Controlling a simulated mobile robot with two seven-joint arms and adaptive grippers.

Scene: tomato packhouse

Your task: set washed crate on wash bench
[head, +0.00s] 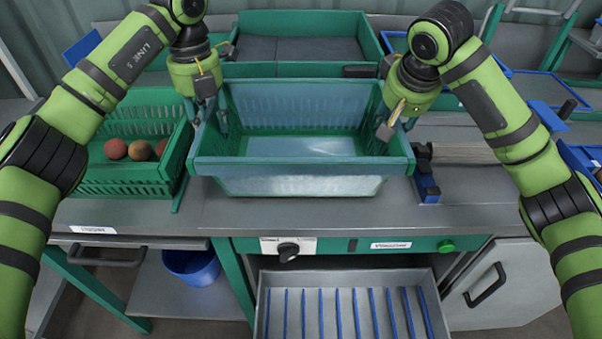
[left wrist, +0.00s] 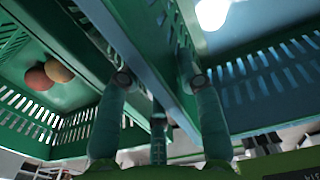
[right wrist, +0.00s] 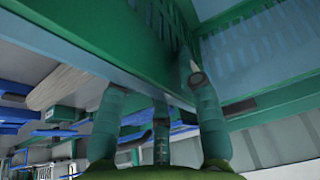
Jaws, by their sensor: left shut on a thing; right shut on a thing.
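The washed crate (head: 300,168) is an empty teal-green crate with slotted walls and a wet-looking sheen, in the middle of the head view. It appears level above the grey wash bench (head: 420,214); I cannot tell whether its base touches the top. My left gripper (head: 208,116) is shut on the crate's left side wall, and the wall shows between its fingers in the left wrist view (left wrist: 160,82). My right gripper (head: 398,122) is shut on its right side wall, also seen in the right wrist view (right wrist: 163,80). The fingers hide parts of both walls.
A green crate with several tomatoes (head: 115,149) stands close on the left. A green-walled tray with grey mats (head: 300,50) is behind. A blue fixture (head: 427,185) sits close on the right. Below, a slatted drawer (head: 350,276) is open beside a blue bucket (head: 190,266).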

